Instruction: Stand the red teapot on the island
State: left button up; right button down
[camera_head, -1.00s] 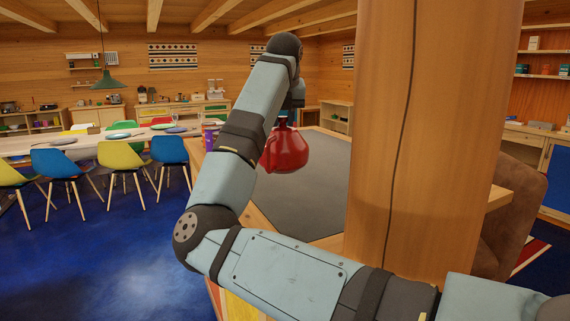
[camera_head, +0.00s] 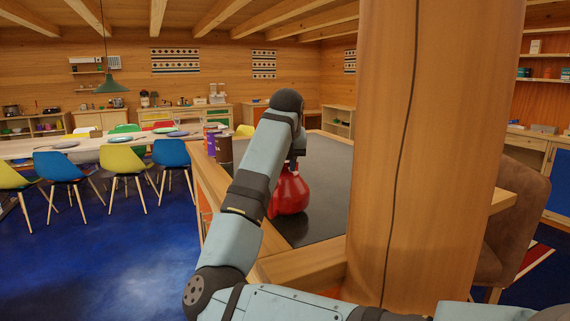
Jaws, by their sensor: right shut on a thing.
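The red teapot (camera_head: 290,194) is upright at the island's dark top (camera_head: 323,217), partly hidden behind my right arm. Its base appears to be at the surface; I cannot tell whether it touches. My right gripper (camera_head: 293,163) is above the teapot and shut on its upper part, the fingers mostly hidden by the wrist. The island has a wooden rim and stands partly behind a thick wooden post. My left gripper is not in view.
The wooden post (camera_head: 430,150) stands close in front of the island on the right. A purple container (camera_head: 211,141) and a brown jar (camera_head: 224,148) stand at the island's far left corner. A brown chair (camera_head: 517,215) is at right. Dark bare top lies beyond the teapot.

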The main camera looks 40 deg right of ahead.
jog(key=c, duration=0.9)
grip_release()
jog(key=shift+r, duration=0.1)
jog(key=p+v, duration=0.1)
jog(key=v, duration=1.1)
jog(key=shift+w, duration=0.1)
